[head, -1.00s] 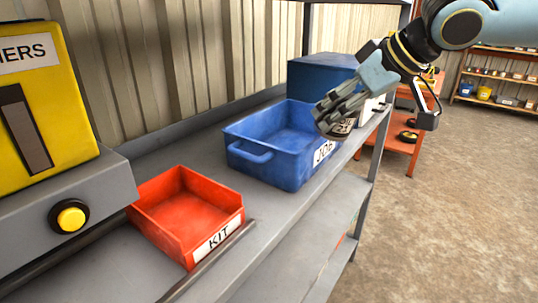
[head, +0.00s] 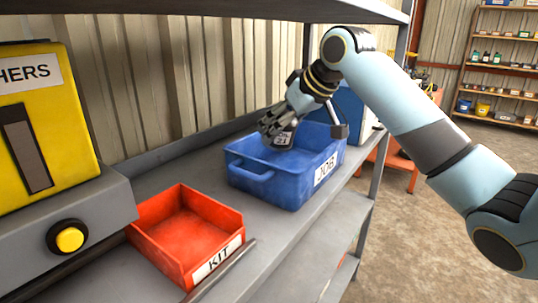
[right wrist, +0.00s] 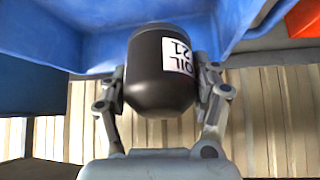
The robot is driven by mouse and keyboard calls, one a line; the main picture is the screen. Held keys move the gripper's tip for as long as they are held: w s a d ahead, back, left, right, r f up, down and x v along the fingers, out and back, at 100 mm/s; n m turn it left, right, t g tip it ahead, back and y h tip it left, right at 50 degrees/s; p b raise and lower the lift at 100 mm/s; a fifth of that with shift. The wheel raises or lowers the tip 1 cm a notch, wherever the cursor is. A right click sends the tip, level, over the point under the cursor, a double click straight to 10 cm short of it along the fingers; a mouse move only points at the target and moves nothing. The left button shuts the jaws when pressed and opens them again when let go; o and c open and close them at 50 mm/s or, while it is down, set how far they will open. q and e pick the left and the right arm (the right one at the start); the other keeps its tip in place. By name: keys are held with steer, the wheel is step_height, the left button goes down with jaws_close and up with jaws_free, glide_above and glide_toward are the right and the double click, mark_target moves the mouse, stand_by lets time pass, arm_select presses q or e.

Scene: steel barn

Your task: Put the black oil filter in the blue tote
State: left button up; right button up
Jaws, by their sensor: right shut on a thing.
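The black oil filter (right wrist: 158,80), with a white label reading OIL 21, is held between the fingers of my right gripper (right wrist: 160,95) in the right wrist view. In the head view the filter (head: 281,139) shows below my right gripper (head: 277,124), over the opening of the blue tote (head: 262,190). The tote is labelled JOB and stands on the grey shelf. Its inside shows no other object where I can see. Whether the filter touches the tote's floor I cannot tell. My left gripper is not in view.
A red KIT bin (head: 185,233) sits in front of the tote on the grey shelf (head: 268,222). A yellow box (head: 45,120) on a grey base with a yellow button stands at left. An upper shelf (head: 200,18) hangs overhead. A dark blue box (head: 349,106) is behind the tote.

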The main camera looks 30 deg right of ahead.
mark_target(277, 144)
steer(key=f, duration=0.2)
steer(key=w+f, duration=0.1)
steer(key=f, duration=0.2)
steer(key=shift+w, duration=0.2)
steer(key=f, duration=0.2)
steer(key=shift+w+a+f, duration=0.2)
steer(key=shift+w+f, duration=0.1)
steer(key=shift+w, duration=0.05)
steer(key=w+r+g+p, duration=0.1)
steer(key=g+p, duration=0.1)
steer(key=shift+w+a+r+p, duration=0.1)
steer(key=shift+w+a+p, duration=0.05)
steer(key=shift+p, duration=0.15)
steer(key=shift+w+f+g+h, duration=0.2)
steer(key=shift+w+g+h, duration=0.1)
steer(key=shift+g, duration=0.2)
step_height(277, 144, down, 2)
steer(key=shift+s, duration=0.3)
steer(key=shift+f, duration=0.15)
steer(key=o, duration=1.4)
